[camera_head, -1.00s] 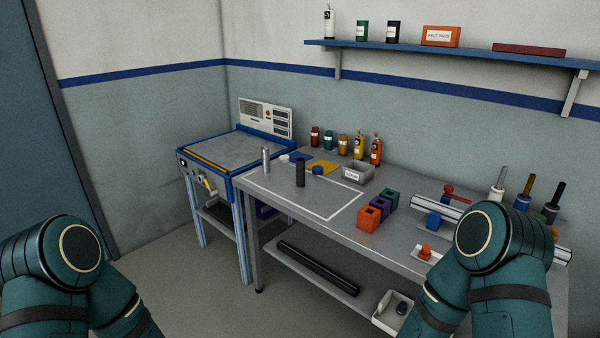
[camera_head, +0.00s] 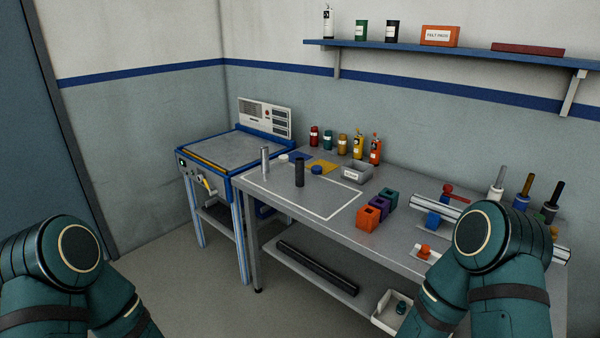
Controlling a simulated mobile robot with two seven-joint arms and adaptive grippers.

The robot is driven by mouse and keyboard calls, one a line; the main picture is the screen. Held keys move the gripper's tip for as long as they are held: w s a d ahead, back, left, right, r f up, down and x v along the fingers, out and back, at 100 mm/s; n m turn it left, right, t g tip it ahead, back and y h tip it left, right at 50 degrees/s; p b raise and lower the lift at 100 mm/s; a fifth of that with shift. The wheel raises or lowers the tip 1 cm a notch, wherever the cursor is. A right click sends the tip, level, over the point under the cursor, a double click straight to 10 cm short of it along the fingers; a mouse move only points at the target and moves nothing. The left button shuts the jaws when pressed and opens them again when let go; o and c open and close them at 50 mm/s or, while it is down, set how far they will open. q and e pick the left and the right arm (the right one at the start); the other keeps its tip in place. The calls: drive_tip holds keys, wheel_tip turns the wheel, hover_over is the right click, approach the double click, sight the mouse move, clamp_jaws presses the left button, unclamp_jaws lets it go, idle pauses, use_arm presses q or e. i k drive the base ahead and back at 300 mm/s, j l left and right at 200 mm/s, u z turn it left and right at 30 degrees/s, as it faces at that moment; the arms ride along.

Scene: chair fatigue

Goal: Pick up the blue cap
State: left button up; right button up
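The blue cap (camera_head: 317,170) is a small round blue piece on the grey workbench (camera_head: 290,205). It lies just right of an upright dark cylinder (camera_head: 299,172) and near a yellow sheet (camera_head: 323,166). It stands apart from both of my arms. My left arm shows at the lower left and my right arm at the lower right, in front of the bench. Both grippers are outside the picture, so their state is hidden.
Near the cap stand a silver cylinder (camera_head: 265,161), a white disc (camera_head: 283,158) and a grey bin (camera_head: 356,174). Orange (camera_head: 368,218), purple (camera_head: 379,207) and teal (camera_head: 390,197) blocks sit to the right. Several bottles line the wall. A blue-framed machine (camera_head: 232,150) adjoins the bench.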

sight(316, 170)
drive_tip(key=i+j+u, duration=0.1)
drive_tip(key=i+u, duration=0.25)
drive_tip(key=i, duration=0.9)
